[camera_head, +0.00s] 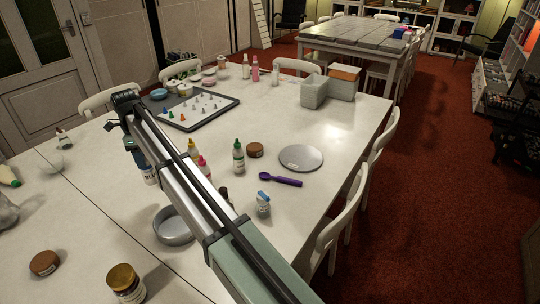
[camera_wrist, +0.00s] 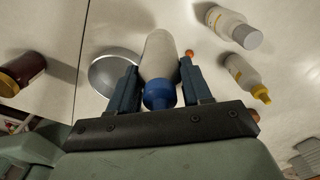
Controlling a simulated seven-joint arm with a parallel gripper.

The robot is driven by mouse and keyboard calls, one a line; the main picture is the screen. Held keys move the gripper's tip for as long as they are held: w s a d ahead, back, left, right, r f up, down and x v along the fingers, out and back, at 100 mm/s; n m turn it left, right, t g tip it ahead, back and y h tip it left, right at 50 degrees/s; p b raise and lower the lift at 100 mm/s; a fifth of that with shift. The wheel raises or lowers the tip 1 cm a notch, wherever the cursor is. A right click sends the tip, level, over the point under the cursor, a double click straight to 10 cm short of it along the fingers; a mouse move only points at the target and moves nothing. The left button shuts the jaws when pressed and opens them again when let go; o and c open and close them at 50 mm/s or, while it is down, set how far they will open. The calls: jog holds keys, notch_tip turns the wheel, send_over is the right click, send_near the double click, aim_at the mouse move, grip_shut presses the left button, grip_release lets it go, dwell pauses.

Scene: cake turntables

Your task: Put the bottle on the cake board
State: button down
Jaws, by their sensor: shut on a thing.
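My gripper (camera_wrist: 160,88) is shut on a pale bottle (camera_wrist: 162,55) with a blue cap, its two dark fingers on either side of it. In the head view the held bottle (camera_head: 150,174) shows partly behind my arm, over the white table. The cake board, a flat grey round disc (camera_head: 301,158), lies empty on the table to the right of my arm. My gripper and the bottle are well to the left of the disc, apart from it.
A purple spoon (camera_head: 281,180) and a small blue-capped bottle (camera_head: 263,204) are near the disc. A green bottle (camera_head: 238,156) and a brown round lid (camera_head: 255,150) stand left of it. A grey round pan (camera_head: 174,228) is beside my arm. Grey boxes (camera_head: 314,91) stand behind.

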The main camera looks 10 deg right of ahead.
notch_tip(320, 180, up, 12)
jog(key=shift+r, duration=0.15)
jog(key=w+d+m, duration=0.2)
jog(key=w+d, duration=0.3)
jog(key=d, duration=0.9)
jog(key=w+d+m, duration=0.2)
jog(key=w+d, duration=0.3)
jog(key=d, duration=0.9)
jog(key=w+d+m, duration=0.2)
jog(key=w+d, duration=0.4)
jog(key=d, duration=0.9)
jog(key=d+m, duration=0.2)
jog(key=d, duration=1.5)
notch_tip(320, 180, down, 21)
jog(key=shift+s+d+f, duration=0.2)
jog(key=shift+s+d, duration=0.1)
jog(key=shift+d, duration=0.1)
jog(key=shift+c, duration=2.4)
grip_release()
jog(key=shift+f, duration=0.1)
